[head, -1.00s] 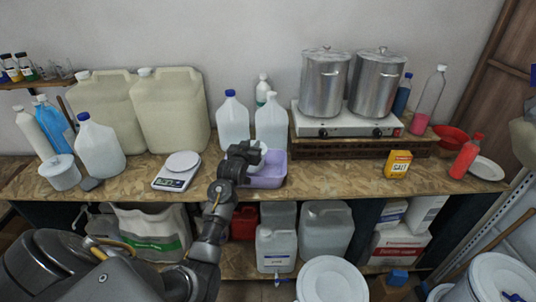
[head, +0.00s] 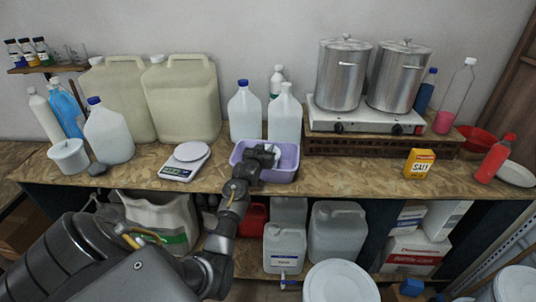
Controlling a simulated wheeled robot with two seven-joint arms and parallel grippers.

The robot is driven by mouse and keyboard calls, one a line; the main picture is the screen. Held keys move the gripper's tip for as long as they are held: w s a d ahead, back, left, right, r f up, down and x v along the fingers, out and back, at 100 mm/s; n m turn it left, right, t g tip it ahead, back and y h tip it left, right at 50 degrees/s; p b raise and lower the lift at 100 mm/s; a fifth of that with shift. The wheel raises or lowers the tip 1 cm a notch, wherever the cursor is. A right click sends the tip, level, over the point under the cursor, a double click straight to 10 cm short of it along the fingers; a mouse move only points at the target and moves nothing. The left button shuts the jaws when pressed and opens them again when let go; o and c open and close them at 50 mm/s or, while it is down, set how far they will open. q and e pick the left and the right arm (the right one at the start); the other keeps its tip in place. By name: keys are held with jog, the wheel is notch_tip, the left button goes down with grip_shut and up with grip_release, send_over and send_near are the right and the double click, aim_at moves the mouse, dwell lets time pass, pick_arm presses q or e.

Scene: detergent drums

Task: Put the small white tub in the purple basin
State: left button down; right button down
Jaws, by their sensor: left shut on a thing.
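The purple basin (head: 281,176) stands on the wooden worktop near the middle. My left gripper (head: 264,155) is over the basin, reaching down into its opening. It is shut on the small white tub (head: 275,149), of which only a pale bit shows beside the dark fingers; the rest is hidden. I cannot tell whether the tub touches the basin floor. My right gripper is not in view.
White jugs (head: 285,117) stand right behind the basin. A yellow salt box (head: 418,164) stands to the right. The worktop between basin and salt box is clear.

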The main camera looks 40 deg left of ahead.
pick_arm(q)
jog(key=shift+s+r, duration=0.1)
jog(key=shift+r, duration=0.05)
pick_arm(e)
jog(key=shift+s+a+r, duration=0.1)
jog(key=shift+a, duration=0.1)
pick_arm(q)
jog(key=c, duration=1.2)
grip_release()
jog(key=shift+f, duration=0.2)
jog(key=shift+o, duration=0.2)
jog(key=shift+r, duration=0.1)
jog(key=shift+r, duration=0.15)
jog(key=shift+s+d, duration=0.15)
jog(key=shift+s, duration=0.2)
jog(key=b+v, duration=0.2)
jog(key=v, duration=0.9)
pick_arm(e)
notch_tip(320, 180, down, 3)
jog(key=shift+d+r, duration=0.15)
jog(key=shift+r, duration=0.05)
